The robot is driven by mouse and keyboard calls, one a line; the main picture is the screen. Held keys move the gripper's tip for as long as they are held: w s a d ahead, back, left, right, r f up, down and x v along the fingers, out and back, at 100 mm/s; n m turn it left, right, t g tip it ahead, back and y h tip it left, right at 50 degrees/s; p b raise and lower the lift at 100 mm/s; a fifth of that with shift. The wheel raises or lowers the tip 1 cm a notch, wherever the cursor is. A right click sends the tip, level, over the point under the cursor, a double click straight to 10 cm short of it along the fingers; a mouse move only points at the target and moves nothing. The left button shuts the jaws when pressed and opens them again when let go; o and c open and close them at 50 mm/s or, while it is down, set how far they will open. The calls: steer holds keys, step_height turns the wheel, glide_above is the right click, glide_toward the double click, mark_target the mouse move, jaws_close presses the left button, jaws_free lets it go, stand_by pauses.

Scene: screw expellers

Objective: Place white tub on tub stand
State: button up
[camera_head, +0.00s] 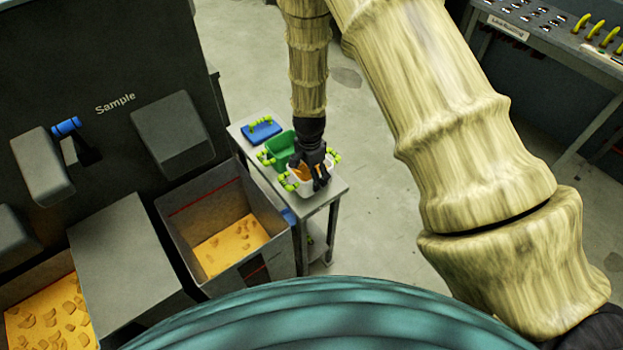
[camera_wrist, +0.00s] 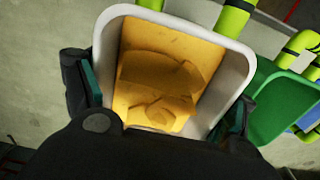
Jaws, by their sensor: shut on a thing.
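The white tub (camera_head: 295,186) is at the near end of a small grey table, with lime-green handles and orange-yellow pieces in it. In the wrist view the white tub (camera_wrist: 240,62) fills the middle, its rim toward the camera and its yellow contents showing. My gripper (camera_head: 318,176) is over the tub in the head view. In the wrist view my gripper (camera_wrist: 160,108) has a finger on each side of the tub and is shut on it. I cannot tell whether the tub touches the table. The tub stand is not clearly identifiable; the grey table (camera_head: 318,198) may be it.
A green tub (camera_head: 281,148) and a blue tub or lid (camera_head: 261,132) stand behind the white tub on the table. A large grey bin (camera_head: 275,232) with yellow material stands left of the table. A dark machine marked "Sample" (camera_head: 90,60) is at left. Open floor (camera_head: 380,220) lies right.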

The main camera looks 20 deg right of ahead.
steer(key=shift+w+d, duration=0.25)
steer(key=shift+d, duration=0.1)
steer(key=shift+f+b, duration=1.35)
steer(key=shift+f, duration=0.4)
steer(key=shift+f, duration=0.2)
steer(key=o, duration=1.1)
steer(key=shift+c, duration=0.2)
steer(key=shift+r, duration=0.1)
step_height(320, 180, up, 12)
steer(key=b, duration=0.2)
steer(key=shift+b, duration=0.35)
steer(key=shift+r, duration=0.1)
